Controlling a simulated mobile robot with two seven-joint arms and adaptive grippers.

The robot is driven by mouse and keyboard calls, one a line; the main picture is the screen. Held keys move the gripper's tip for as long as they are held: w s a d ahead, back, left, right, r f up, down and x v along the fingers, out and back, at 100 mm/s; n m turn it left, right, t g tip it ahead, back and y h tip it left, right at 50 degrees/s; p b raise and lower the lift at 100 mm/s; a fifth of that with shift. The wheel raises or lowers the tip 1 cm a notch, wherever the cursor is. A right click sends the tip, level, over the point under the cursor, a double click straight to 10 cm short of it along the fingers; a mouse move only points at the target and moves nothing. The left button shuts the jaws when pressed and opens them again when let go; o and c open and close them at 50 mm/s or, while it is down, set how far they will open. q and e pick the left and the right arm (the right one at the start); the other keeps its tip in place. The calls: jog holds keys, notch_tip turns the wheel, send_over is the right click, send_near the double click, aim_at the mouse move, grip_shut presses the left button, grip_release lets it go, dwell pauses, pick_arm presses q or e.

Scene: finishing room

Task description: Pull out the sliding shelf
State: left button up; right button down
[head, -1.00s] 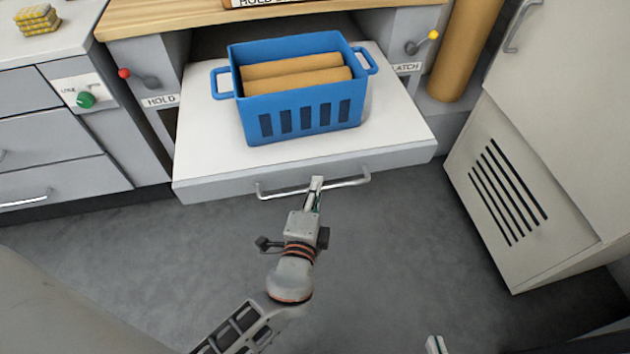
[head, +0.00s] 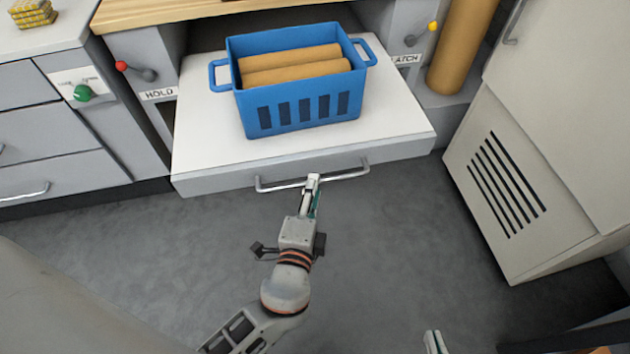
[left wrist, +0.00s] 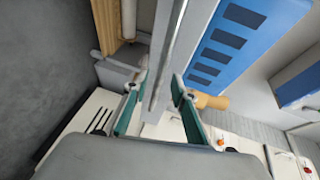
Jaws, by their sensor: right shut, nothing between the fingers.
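The sliding shelf (head: 205,140) is a white board with a grey front, standing out from under a wooden worktop. A blue crate (head: 300,108) sits on it. Its metal handle (head: 350,176) runs along the front and also shows in the left wrist view (left wrist: 172,45). My left gripper (head: 313,182) is at the middle of the handle. In the left wrist view its teal fingers (left wrist: 157,95) stand apart on either side of the bar, with gaps showing. My right gripper (head: 433,342) is shut and empty at the bottom edge, only its tip showing.
A red-knobbed lever (head: 135,71) by a HOLD label is left of the shelf; a yellow-knobbed lever (head: 424,33) by a partly hidden LATCH label is right. Brown rolls (head: 295,66) lie in the crate. A vented cabinet (head: 500,180) stands right. The floor before the shelf is clear.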

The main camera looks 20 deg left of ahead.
pick_arm(q)
jog(key=v, duration=0.8)
jog(key=shift+s, duration=0.4)
jog(key=shift+d+r, duration=0.1)
jog(key=shift+r, duration=0.1)
